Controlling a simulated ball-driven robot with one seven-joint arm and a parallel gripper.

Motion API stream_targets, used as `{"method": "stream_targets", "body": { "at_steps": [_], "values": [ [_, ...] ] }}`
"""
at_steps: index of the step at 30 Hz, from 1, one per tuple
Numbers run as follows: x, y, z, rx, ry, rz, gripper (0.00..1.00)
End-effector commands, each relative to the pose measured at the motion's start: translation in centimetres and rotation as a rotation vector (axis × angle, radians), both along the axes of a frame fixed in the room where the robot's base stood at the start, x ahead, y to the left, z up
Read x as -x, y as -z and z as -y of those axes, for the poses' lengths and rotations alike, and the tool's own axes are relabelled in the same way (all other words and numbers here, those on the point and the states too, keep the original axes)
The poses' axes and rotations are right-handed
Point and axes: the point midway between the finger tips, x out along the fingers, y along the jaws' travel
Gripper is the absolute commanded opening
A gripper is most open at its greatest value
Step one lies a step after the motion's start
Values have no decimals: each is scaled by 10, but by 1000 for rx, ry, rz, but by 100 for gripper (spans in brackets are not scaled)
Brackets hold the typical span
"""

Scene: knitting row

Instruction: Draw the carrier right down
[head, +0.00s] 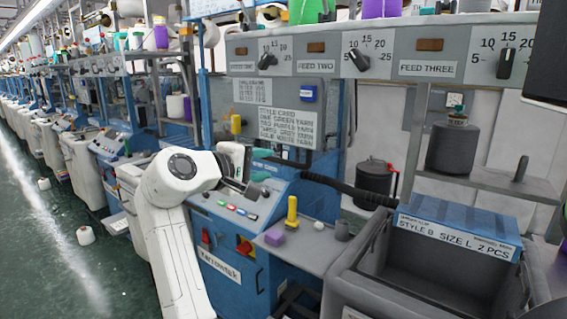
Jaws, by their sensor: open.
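No part is labelled as the carrier, so I cannot tell for certain which one it is. A small yellow piece (235,124) stands upright on the blue knitting machine (275,195), left of the white style card. A yellow peg-shaped piece (292,211) stands on the grey shelf at the machine's front right. My gripper (250,183) is open in front of the machine, above its sloped button panel. It is below the first yellow piece and up-left of the second. Its fingers are small and partly hidden by my wrist. I see nothing held between them.
A black hose (345,189) runs right of the machine. The green aisle floor (60,230) at left is mostly clear.

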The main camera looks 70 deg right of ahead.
Motion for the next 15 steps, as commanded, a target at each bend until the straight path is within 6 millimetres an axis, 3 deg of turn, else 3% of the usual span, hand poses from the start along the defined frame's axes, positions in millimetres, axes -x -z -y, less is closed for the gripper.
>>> {"method": "stream_targets", "body": {
  "at_steps": [15],
  "values": [
    [20,16,80,-3,0,2,42]
  ]
}}
